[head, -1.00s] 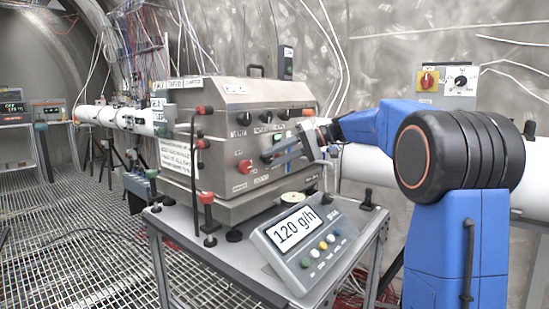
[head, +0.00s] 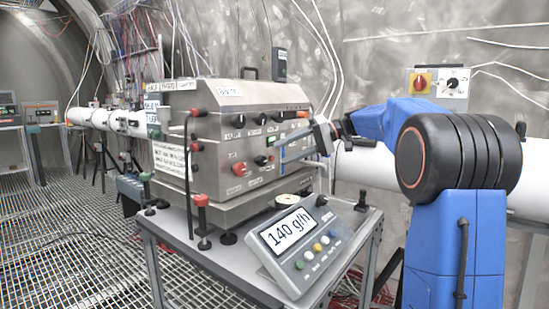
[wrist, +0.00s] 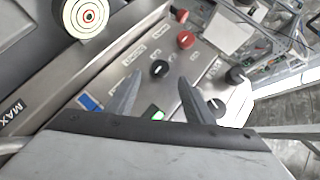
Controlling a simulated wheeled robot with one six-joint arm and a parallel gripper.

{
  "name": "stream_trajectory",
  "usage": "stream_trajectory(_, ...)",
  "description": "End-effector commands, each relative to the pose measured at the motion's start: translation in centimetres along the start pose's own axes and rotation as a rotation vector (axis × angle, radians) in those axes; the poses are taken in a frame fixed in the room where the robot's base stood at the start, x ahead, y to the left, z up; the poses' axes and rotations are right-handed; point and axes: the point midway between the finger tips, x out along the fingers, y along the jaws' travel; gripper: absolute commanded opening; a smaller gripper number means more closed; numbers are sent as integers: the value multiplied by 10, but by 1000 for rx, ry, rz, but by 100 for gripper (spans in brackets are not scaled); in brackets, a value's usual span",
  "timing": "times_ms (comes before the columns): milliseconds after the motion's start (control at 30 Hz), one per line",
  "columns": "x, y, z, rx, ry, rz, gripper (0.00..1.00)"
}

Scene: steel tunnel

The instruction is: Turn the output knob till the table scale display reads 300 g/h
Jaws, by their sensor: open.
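The table scale display (head: 289,230) reads 140 g/h on the tilted grey console at the front of the table. A black knob (head: 261,160) sits low on the steel box's front panel, beside a red knob (head: 241,168). I take the black one for the output knob; its label is too small to read. My gripper (head: 281,153) is at the panel, just right of the black knob. In the wrist view my gripper (wrist: 159,80) is open, with the black knob (wrist: 159,69) in the gap near its fingertips, apart from both. The red knob (wrist: 186,40) is beyond it.
More black knobs (head: 238,120) line the upper panel. A red-topped post (head: 202,200) stands at the table's left front. A round pale disc (head: 287,198) lies behind the console, below my gripper. A white pipe (head: 365,165) runs behind my arm.

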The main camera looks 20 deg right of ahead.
Motion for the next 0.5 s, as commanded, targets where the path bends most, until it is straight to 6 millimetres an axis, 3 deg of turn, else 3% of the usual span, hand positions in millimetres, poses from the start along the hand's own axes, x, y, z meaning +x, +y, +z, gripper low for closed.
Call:
stream_trajectory(300,-65,1,-1,0,3,1,48)
stream_trajectory(500,-94,1,0,0,2,1,48)
